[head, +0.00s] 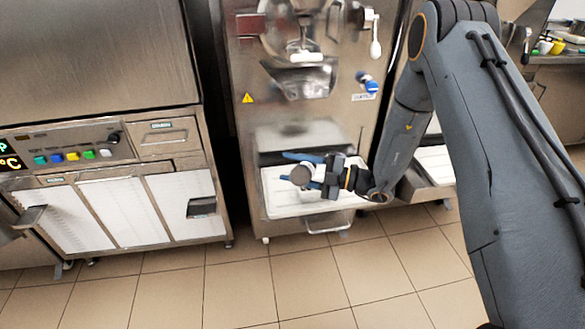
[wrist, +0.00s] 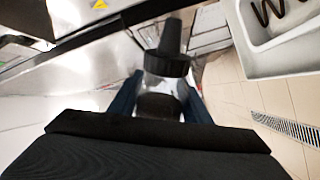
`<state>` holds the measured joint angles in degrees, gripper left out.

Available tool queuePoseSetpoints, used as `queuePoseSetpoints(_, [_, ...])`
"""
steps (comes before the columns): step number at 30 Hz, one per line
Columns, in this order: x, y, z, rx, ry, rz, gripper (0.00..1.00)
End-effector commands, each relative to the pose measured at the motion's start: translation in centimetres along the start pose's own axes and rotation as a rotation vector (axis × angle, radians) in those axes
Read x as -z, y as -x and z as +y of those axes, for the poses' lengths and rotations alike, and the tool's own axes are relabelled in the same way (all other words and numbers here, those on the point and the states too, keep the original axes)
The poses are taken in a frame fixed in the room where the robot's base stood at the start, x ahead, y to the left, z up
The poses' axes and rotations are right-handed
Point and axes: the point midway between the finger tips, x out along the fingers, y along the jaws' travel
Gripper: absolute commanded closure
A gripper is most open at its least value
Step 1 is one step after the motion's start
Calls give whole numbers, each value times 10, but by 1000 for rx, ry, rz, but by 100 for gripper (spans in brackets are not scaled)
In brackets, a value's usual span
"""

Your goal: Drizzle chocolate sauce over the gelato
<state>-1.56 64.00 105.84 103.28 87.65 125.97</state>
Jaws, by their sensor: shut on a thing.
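My gripper (head: 299,170) is shut on a sauce bottle (head: 300,176) in front of the middle machine, above a white pan (head: 283,208). In the wrist view the bottle (wrist: 163,82) has a clear body with dark sauce inside and a black nozzle cap. My gripper's blue fingers (wrist: 160,98) close on it from both sides. At the top right of the wrist view a white pan (wrist: 240,62) holds a pale surface with a dark zigzag line of sauce (wrist: 267,12). The nozzle lies left of that pan in the picture. The gelato's surface is hard to make out in the head view.
The steel batch freezer (head: 308,95) stands behind my gripper, with a blue knob (head: 367,82). A steel cabinet (head: 95,60) with coloured buttons stands at the left. The tiled floor (head: 240,280) in front is clear. A floor drain (wrist: 285,127) shows in the wrist view.

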Motion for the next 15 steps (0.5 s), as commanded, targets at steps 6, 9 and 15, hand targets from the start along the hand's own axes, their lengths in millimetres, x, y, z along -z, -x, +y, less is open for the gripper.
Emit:
queuePoseSetpoints(6, [0, 0, 0, -1, 100, 0, 80])
queuePoseSetpoints(9, [0, 0, 0, -1, 100, 0, 80])
queuePoseSetpoints(15, [1, 0, 3, -1, 126, 0, 80])
